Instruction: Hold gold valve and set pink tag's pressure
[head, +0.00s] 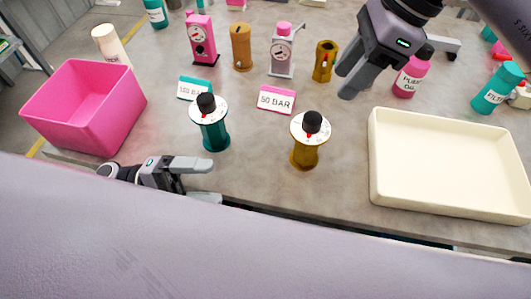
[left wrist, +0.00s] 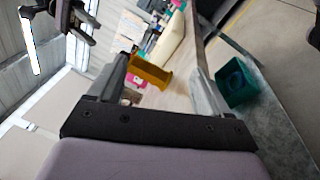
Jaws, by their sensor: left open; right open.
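The gold valve (head: 304,154) stands upright on the table, with a white dial, a red mark and a black knob on top. My left gripper (head: 212,182) is open and empty at the table's front edge, below the teal valve and left of the gold valve. In the left wrist view the gold valve (left wrist: 151,72) shows beyond and between the open fingers, apart from them. My right gripper (head: 345,80) is open above the table, behind and right of the gold valve.
A cream tray (head: 447,203) is at right and a pink bin (head: 83,103) at left. A teal-edged tag (head: 194,89) stands behind the teal valve. A pink gauge (head: 203,40), a white gauge (head: 284,52) and several bottles stand farther back. Table between the valves is clear.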

